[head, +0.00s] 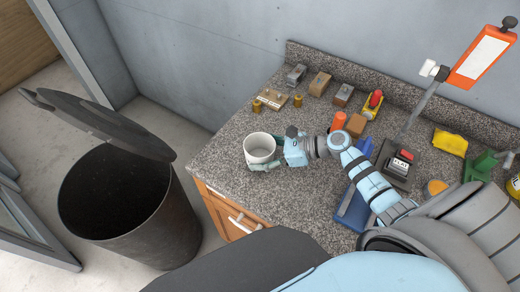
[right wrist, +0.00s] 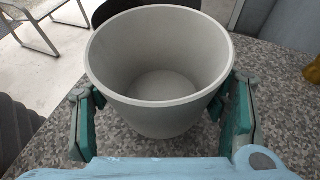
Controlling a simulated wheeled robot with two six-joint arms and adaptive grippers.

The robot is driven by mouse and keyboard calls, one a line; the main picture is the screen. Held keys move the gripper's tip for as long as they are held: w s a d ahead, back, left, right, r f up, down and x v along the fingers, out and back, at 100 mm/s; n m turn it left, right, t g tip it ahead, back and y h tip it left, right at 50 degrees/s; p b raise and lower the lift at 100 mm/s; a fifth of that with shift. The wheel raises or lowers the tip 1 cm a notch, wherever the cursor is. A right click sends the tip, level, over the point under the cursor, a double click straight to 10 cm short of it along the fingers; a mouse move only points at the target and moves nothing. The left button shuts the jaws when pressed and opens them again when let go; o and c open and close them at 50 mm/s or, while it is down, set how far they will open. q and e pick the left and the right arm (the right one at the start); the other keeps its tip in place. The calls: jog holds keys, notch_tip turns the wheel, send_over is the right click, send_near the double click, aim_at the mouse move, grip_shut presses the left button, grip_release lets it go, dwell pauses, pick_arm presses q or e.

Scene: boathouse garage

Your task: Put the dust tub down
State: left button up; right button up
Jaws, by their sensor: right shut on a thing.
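The dust tub (head: 260,147) is a pale grey-white round tub, upright and open at the top. In the head view it is at the left part of the speckled counter (head: 225,163). In the right wrist view the tub (right wrist: 160,75) looks empty inside. My right gripper (head: 262,163) is shut on the tub, with a teal finger on each side of it; the fingers also show in the right wrist view (right wrist: 160,115). The tub is at or just above the counter top; I cannot tell whether its base touches. My left gripper is not in view.
A large dark bin (head: 125,205) with its lid (head: 100,120) tilted open stands on the floor left of the counter. Wooden blocks (head: 320,83) and small tools line the counter's back. An orange cylinder (head: 338,121) is near my right wrist. Counter left of the tub is clear.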

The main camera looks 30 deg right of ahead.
jog(key=shift+f, duration=0.25)
jog(key=shift+w, duration=0.25)
jog(key=shift+s+f+b, duration=0.15)
jog(key=shift+f+b, duration=0.15)
jog(key=shift+f, duration=0.25)
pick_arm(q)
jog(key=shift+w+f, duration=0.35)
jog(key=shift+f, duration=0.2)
pick_arm(e)
jog(key=shift+f, duration=0.2)
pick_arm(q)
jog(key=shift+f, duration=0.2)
pick_arm(e)
jog(key=shift+f, duration=0.3)
jog(key=o, duration=1.3)
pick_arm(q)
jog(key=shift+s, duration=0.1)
pick_arm(e)
jog(key=shift+d, duration=0.1)
